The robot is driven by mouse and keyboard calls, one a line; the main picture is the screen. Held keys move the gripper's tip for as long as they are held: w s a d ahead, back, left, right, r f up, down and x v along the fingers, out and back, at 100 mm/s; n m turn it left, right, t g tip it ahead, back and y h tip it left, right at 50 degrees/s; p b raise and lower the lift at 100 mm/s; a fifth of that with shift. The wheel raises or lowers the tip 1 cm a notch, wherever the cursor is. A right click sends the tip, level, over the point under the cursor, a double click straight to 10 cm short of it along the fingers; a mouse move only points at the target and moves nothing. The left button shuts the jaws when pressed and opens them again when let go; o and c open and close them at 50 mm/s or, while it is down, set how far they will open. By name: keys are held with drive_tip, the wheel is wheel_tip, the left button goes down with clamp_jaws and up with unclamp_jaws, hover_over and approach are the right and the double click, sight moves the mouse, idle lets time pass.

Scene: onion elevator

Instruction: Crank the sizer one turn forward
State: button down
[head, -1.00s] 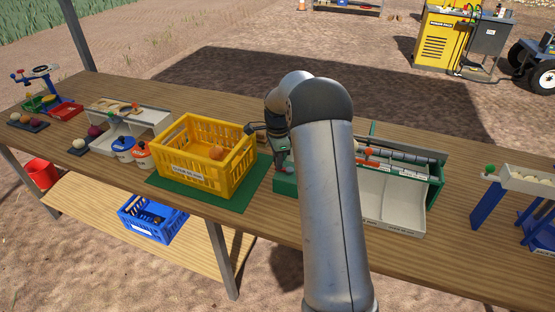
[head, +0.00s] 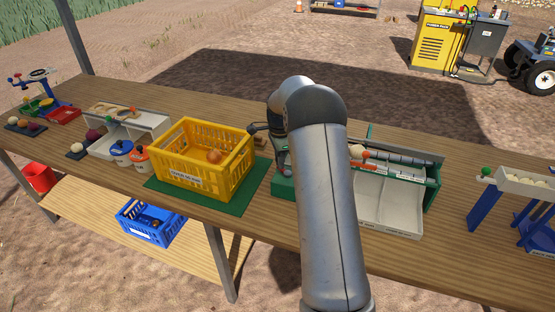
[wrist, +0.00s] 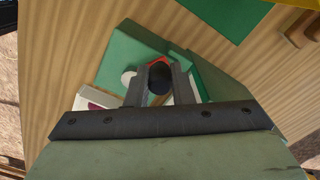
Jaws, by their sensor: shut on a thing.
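The sizer (head: 433,190) is a green-framed machine with grey rollers and pale sloping trays (head: 390,205), right of my arm in the head view. Its left end and crank are mostly hidden behind my arm there. In the wrist view my gripper (wrist: 160,88) is shut on a dark round crank knob (wrist: 159,77), with one finger on each side of it. A green housing (wrist: 130,55), a white disc and a bit of red show just beyond the fingers. In the head view the fingers are hidden behind my forearm.
A yellow crate (head: 200,165) holding an onion (head: 214,156) stands on a green mat (head: 232,205) left of the sizer. A blue stand with a pale tray (head: 525,180) is at the right. A blue crate (head: 150,223) sits on the lower shelf.

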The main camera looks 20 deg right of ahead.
drive_tip(key=shift+d, duration=0.4)
drive_tip(key=shift+d, duration=0.6)
drive_tip(key=shift+s, duration=0.1)
drive_tip(key=shift+s+d, duration=0.3)
drive_tip(key=shift+d, duration=0.3)
drive_tip(key=shift+f, duration=0.1)
